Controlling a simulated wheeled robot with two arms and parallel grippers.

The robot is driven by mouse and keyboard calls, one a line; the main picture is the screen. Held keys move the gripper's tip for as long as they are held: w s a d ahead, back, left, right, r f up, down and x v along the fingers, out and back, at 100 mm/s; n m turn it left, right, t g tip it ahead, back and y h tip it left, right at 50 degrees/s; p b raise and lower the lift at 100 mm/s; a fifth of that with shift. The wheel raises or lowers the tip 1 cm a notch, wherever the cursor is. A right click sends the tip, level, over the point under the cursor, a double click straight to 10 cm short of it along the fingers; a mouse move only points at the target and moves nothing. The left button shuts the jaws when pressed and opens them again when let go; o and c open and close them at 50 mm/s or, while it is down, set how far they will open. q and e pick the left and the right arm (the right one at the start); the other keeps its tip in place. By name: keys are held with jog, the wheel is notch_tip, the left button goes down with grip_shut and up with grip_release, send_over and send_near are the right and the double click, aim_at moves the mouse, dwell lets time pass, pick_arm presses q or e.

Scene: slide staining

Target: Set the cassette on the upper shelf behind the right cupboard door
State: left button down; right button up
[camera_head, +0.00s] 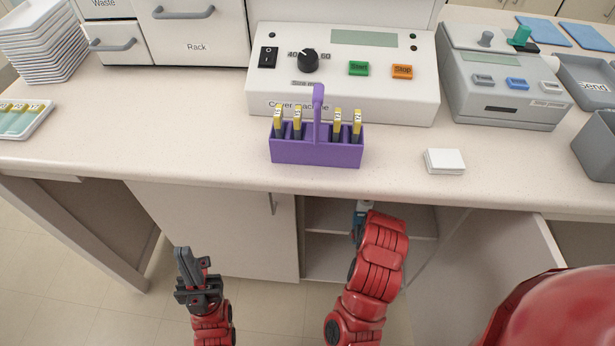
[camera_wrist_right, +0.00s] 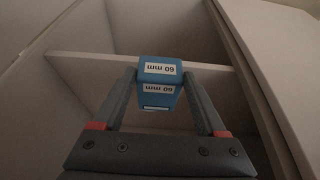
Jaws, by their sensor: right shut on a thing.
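The cassette (camera_wrist_right: 160,88) is a blue block with white "60 mm" labels. In the right wrist view it sits between the two fingers of my right gripper (camera_wrist_right: 160,80), which is shut on it inside the cupboard. The upper shelf (camera_wrist_right: 210,66) shows as a pale board level with the cassette; whether they touch I cannot tell. In the head view my right arm reaches into the cupboard (camera_head: 325,215), and a bit of the blue cassette (camera_head: 360,212) shows beyond it. The right cupboard door (camera_head: 495,262) stands open. My left gripper (camera_head: 190,262) is empty, in front of the closed left door (camera_head: 220,230); its fingers look close together.
On the counter above stand a purple slide rack (camera_head: 300,153), a cover machine (camera_head: 345,75), a white block (camera_head: 444,161) and a grey device (camera_head: 505,80). The counter edge overhangs the cupboard opening. The open door bounds the space on the right.

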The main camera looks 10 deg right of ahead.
jog(key=shift+w+d, duration=0.15)
jog(key=shift+d, duration=0.1)
jog(key=d, duration=0.1)
jog(key=b, duration=0.1)
jog(key=d, duration=0.1)
jog(key=shift+w+d+f, duration=0.3)
jog(key=shift+w, duration=0.1)
jog(key=w+d, duration=0.1)
jog(key=d, duration=0.3)
jog(key=w+d+b, duration=0.1)
jog(key=w+d, duration=0.1)
jog(key=d, duration=0.2)
jog(key=w+d+f, duration=0.1)
jog(key=d, duration=0.3)
jog(key=shift+w, duration=0.4)
jog(key=shift+d, duration=0.1)
jog(key=shift+f+b, duration=0.4)
jog(key=shift+f, duration=1.35)
